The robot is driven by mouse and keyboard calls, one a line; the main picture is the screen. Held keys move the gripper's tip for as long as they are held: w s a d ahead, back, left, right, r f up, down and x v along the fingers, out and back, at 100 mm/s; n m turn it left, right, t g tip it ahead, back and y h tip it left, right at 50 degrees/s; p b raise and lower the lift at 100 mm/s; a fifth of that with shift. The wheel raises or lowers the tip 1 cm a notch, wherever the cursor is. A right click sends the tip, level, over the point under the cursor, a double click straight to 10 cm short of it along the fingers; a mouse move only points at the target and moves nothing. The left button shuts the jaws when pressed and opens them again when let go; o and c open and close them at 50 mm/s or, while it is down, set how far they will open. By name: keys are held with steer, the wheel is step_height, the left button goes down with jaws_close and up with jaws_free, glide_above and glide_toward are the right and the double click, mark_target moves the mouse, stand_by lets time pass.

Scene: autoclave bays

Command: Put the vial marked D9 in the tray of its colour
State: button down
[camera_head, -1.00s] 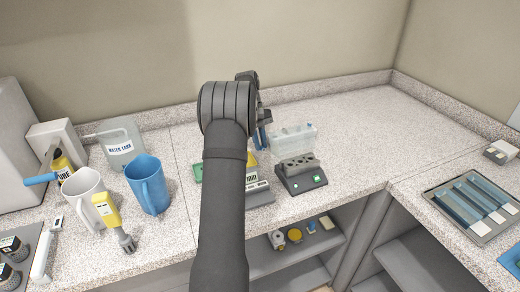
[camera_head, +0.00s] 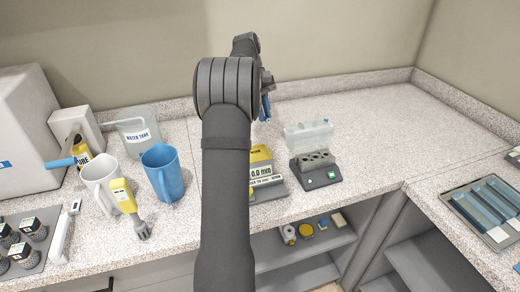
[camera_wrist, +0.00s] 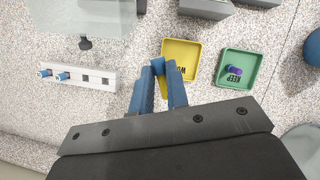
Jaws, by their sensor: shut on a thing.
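In the wrist view, my gripper (camera_wrist: 160,72) has its blue fingers closed on a small vial (camera_wrist: 158,64). Only its blue-grey upper end shows, and its mark cannot be read. Just beyond the fingertips lies a yellow tray (camera_wrist: 193,47) with upside-down lettering, partly hidden by the fingers. To its right is a green tray (camera_wrist: 228,54) lettered KEEP, with a purple-capped vial (camera_wrist: 234,71) in it. In the head view, my gripper (camera_head: 265,106) is behind my arm, above the counter, and what it holds is not clear.
A blue jug (camera_head: 162,172) stands left. The back right counter is clear.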

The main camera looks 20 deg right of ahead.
steer(key=a+f, duration=0.1)
steer(key=f, duration=0.3)
steer(key=a+f+n, duration=0.1)
steer(key=f, duration=0.4)
steer(key=s+a+f+n, duration=0.1)
steer(key=a+f, duration=0.1)
steer(key=f, duration=0.2)
steer(key=shift+a+f+h, duration=0.1)
steer(key=shift+f+h, duration=0.2)
steer(key=shift+h, duration=0.1)
steer(key=shift+f, duration=0.1)
steer(key=c, duration=1.7)
jaws_free()
steer(key=v, duration=1.2)
steer(key=shift+s, duration=0.2)
